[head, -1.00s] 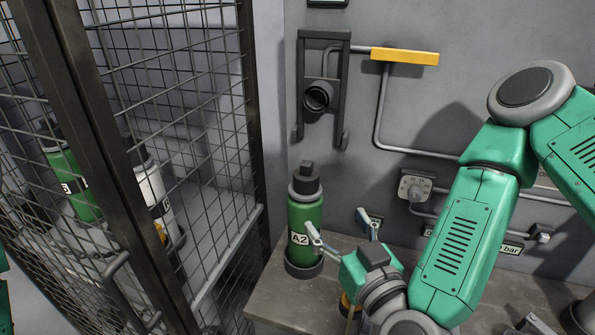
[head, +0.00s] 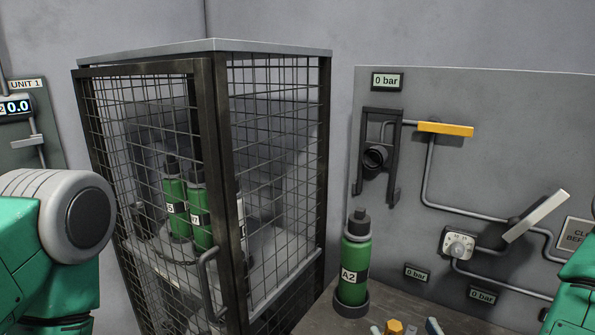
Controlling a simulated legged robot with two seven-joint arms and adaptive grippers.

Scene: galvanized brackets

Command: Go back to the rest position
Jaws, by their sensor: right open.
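My right gripper (head: 405,328) shows only as fingertips at the bottom edge of the head view. They are apart and nothing shows between them that I can tell is held. The green bottle labelled A2 (head: 355,257) stands upright in a dark ring holder on the bench, left of and behind the fingertips and apart from them. My left gripper is out of view; only a link of my left arm shows at the left edge. Part of my right arm shows at the right edge.
A mesh cage (head: 322,160) with a closed-looking door holds several bottles. The wall panel (head: 500,110) carries a black bracket (head: 394,150), yellow-handled pipe (head: 445,129), knob (head: 457,246) and pale lever (head: 536,215). A small yellow part (head: 394,327) shows at the bottom edge.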

